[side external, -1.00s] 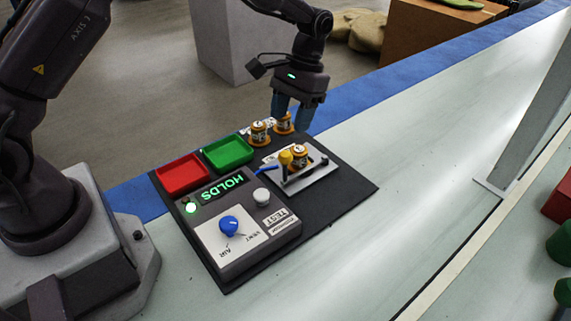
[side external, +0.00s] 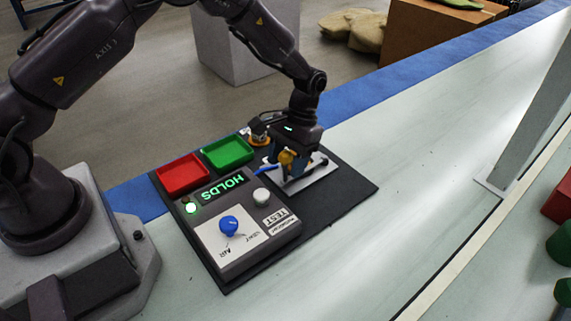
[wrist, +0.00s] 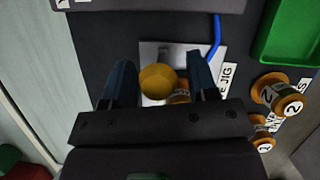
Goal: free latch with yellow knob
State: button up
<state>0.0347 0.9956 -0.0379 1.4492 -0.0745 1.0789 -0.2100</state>
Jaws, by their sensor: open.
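The yellow knob (side external: 285,158) of the latch stands on the pale jig plate (side external: 312,177) on the black board. In the wrist view the knob (wrist: 158,80) is round and lies between my fingers, with a gap visible on each side. My gripper (side external: 288,165) is open and low over the jig; it also shows in the wrist view (wrist: 160,78). An orange pump tube (wrist: 180,92) sits in the jig just beside the knob, partly hidden by the knob and my gripper. The latch's arm is mostly hidden.
Two orange tubes stand beside the jig, one numbered 2 (wrist: 273,92), close to my gripper. The control box (side external: 245,225) has a blue knob and a lit display reading HOLDS. A red tray (side external: 182,174) and a green tray (side external: 227,152) stand behind it. A blue hose (wrist: 214,38) runs to the jig.

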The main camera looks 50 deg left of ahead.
jog(key=shift+s+f, duration=0.25)
jog(key=shift+f, duration=0.3)
grip_shut()
jog(key=shift+d, duration=0.1)
